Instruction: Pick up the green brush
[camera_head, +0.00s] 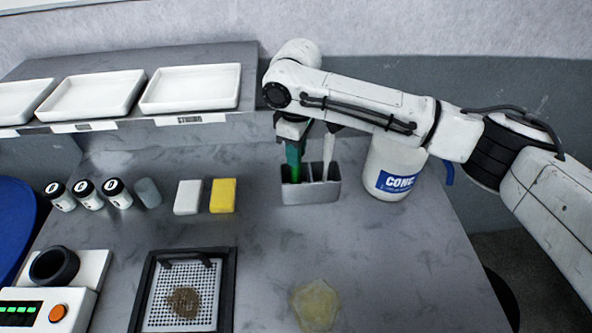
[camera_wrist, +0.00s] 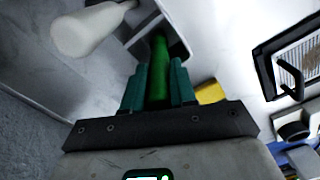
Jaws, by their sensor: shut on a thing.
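The green brush (camera_head: 295,173) stands upright in the left compartment of a grey metal holder (camera_head: 312,193) near the back of the table. My gripper (camera_head: 293,149) comes down from above and is shut on the brush's upper part. In the wrist view, the green brush (camera_wrist: 160,62) runs between the two teal fingers of my gripper (camera_wrist: 158,86) and down into the holder (camera_wrist: 140,22). Its lower end is hidden inside the holder. A white-handled tool (camera_head: 328,152) stands in the compartment beside it, and it shows close to the fingers in the wrist view (camera_wrist: 88,32).
A white CONC container (camera_head: 393,165) stands right of the holder, under my arm. Yellow (camera_head: 223,195) and white (camera_head: 188,197) blocks lie to the left. White trays (camera_head: 190,88) sit on a raised shelf. A yellowish patch (camera_head: 315,305) marks the front; table around it is clear.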

